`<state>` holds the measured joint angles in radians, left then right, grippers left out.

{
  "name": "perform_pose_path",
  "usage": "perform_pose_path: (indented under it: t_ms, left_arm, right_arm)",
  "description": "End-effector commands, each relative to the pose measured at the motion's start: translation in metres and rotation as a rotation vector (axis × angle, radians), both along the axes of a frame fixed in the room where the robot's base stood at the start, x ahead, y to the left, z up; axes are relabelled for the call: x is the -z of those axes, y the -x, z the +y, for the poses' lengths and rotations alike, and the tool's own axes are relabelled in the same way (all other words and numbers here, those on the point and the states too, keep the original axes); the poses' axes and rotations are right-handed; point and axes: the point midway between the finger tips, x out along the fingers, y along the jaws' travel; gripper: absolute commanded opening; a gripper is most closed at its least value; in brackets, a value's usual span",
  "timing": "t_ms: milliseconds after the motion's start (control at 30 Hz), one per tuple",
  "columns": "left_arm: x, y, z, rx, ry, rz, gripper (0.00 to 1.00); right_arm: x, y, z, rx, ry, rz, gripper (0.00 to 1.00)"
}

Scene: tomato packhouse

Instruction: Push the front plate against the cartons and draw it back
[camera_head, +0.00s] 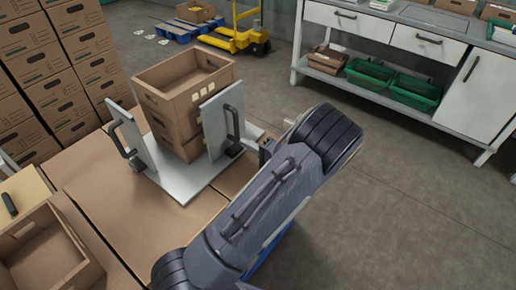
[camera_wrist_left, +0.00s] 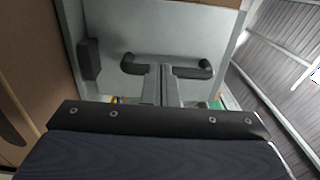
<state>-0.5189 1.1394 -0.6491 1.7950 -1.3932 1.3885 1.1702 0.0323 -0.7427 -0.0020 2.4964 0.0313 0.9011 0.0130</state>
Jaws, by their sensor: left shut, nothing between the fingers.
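A stack of open brown cartons (camera_head: 188,92) stands on a pale grey base board (camera_head: 185,185). An upright pale plate (camera_head: 215,128) with a black bar handle (camera_head: 231,122) stands at the cartons' right side, facing my arm. I take it as the front plate; it fills the upper left wrist view (camera_wrist_left: 170,30). Another upright plate (camera_head: 138,135) with a black handle stands on the left. My left gripper (camera_wrist_left: 164,84) is shut and empty, its fingertips at the middle of the black handle (camera_wrist_left: 190,72). I cannot tell whether they touch it. The right gripper is out of view.
The board lies on a cardboard-coloured top (camera_head: 95,190). An open carton (camera_head: 45,255) is at lower left, with tall carton stacks (camera_head: 45,75) behind. A white workbench (camera_head: 400,45) with green crates (camera_head: 415,92) stands at right. The floor between is clear.

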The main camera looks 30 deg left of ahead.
Motion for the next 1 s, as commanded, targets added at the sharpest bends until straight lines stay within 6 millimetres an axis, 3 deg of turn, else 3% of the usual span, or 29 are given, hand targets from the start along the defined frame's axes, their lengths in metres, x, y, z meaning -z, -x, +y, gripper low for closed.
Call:
perform_pose_path:
  t_ms: [200, 400, 1000]
  left_arm:
    - [0.000, -0.003, 0.047, -0.004, 0.001, 0.002, 0.00]
    - [-0.001, -0.006, 0.073, -0.002, 0.002, -0.001, 0.00]
    - [0.001, -0.008, 0.089, -0.001, 0.002, -0.001, 0.00]
  right_arm:
    - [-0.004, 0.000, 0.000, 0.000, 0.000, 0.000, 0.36]
    - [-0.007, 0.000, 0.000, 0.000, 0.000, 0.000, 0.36]
    - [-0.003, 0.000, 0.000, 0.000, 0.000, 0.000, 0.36]
